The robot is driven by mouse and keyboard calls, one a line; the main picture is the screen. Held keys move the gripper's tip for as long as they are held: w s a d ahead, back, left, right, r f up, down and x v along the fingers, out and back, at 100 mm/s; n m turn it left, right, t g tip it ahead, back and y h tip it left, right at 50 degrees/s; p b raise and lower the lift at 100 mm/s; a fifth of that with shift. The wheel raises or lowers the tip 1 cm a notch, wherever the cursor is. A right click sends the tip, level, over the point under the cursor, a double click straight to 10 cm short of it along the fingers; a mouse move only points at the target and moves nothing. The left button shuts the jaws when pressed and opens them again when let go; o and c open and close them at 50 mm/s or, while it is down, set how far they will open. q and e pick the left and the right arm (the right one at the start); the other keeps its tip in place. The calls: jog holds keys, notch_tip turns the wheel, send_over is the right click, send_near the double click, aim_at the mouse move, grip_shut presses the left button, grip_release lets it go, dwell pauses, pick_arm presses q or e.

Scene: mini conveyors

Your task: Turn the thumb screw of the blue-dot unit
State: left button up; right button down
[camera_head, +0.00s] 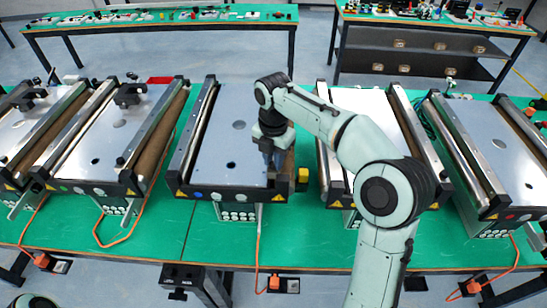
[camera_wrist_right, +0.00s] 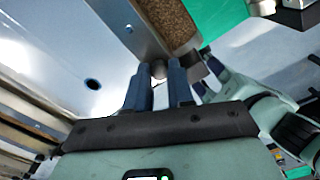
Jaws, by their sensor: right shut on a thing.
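The blue-dot unit (camera_head: 228,140) is the conveyor at the middle of the green bench in the head view. Its blue dot (camera_head: 197,195) is at the left of its dark front panel. My right gripper (camera_head: 272,160) points down at the right side of this unit. In the wrist view the right gripper's blue fingers (camera_wrist_right: 158,82) are shut on the small round thumb screw (camera_wrist_right: 158,70), beside the unit's metal rail and brown belt. The fingers hide part of the screw, and the arm hides part of the unit's right side. My left gripper is not in view.
Similar conveyors stand on both sides, one with a green dot (camera_head: 62,188) to the left and another (camera_head: 500,150) at the far right. A yellow-and-black block (camera_head: 302,176) is close to the right of my gripper. Orange cables hang over the bench's front edge.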

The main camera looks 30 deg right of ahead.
dwell(0.3)
jog(key=c, duration=1)
grip_release()
jog(key=shift+r, duration=0.1)
notch_tip(320, 180, up, 13)
jog(key=shift+r, duration=0.15)
